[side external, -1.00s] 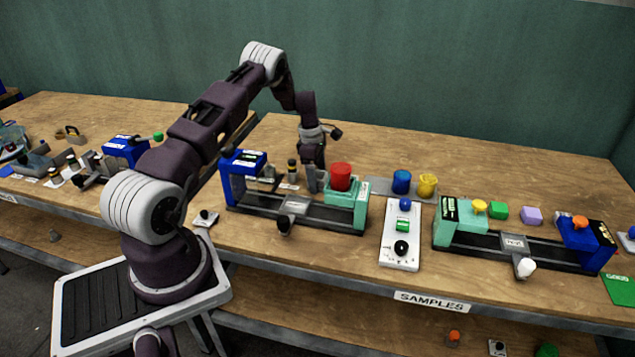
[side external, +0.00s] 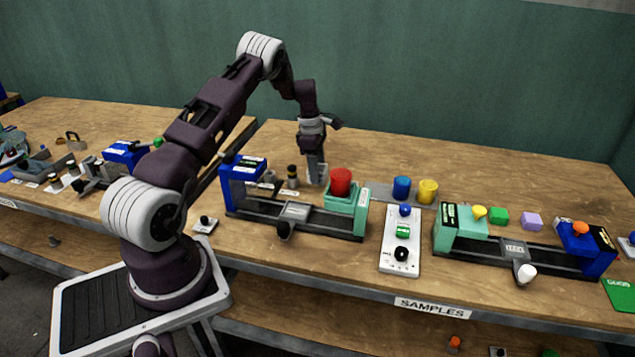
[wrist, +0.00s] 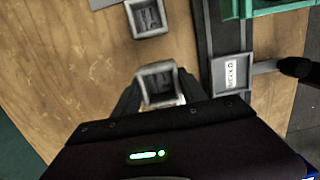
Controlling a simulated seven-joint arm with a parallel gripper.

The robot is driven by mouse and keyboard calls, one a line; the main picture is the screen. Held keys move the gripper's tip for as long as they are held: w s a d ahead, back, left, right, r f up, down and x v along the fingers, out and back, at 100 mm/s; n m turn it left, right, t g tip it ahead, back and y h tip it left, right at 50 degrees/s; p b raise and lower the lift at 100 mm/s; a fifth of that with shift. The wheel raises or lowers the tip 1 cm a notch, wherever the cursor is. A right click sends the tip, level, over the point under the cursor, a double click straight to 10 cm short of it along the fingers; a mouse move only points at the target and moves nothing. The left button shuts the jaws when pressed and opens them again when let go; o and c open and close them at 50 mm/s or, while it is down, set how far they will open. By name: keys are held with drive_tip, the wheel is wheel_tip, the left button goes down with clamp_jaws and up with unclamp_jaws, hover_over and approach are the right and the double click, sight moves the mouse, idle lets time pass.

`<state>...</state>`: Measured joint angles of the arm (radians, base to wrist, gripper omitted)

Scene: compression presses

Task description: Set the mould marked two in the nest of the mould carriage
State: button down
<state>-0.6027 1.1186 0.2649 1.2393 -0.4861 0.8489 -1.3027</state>
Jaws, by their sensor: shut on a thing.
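My gripper (side external: 316,172) is shut on a grey, square, hollow-topped mould, behind the left press. In the wrist view the held mould (wrist: 158,84) sits between the fingers; I cannot read a mark on it. Another grey square mould (wrist: 148,17) with dark marks inside stands on the table, apart from the held one. The left press's grey mould carriage (side external: 296,210) sits on dark rails, with a dark-knobbed handle toward the front. In the wrist view the carriage (wrist: 219,78) is right of the held mould and bears a white label; no mould sits on it.
The left press has a blue end (side external: 240,190) and a green end block carrying a red cylinder (side external: 341,181), just right of my gripper. Blue (side external: 401,188) and yellow (side external: 428,191) cylinders stand further right. A white control box (side external: 401,245) separates this press from another (side external: 535,250).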

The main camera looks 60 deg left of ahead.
drive_tip(key=r, duration=0.5)
drive_tip(key=shift+s+d, duration=0.15)
drive_tip(key=shift+s, duration=0.25)
drive_tip(key=s+d, duration=0.6)
drive_tip(key=s, duration=0.4)
drive_tip(key=shift+d, duration=0.3)
drive_tip(key=shift+f, duration=2.9)
drive_tip(key=shift+f, duration=0.7)
drive_tip(key=c, duration=0.6)
unclamp_jaws()
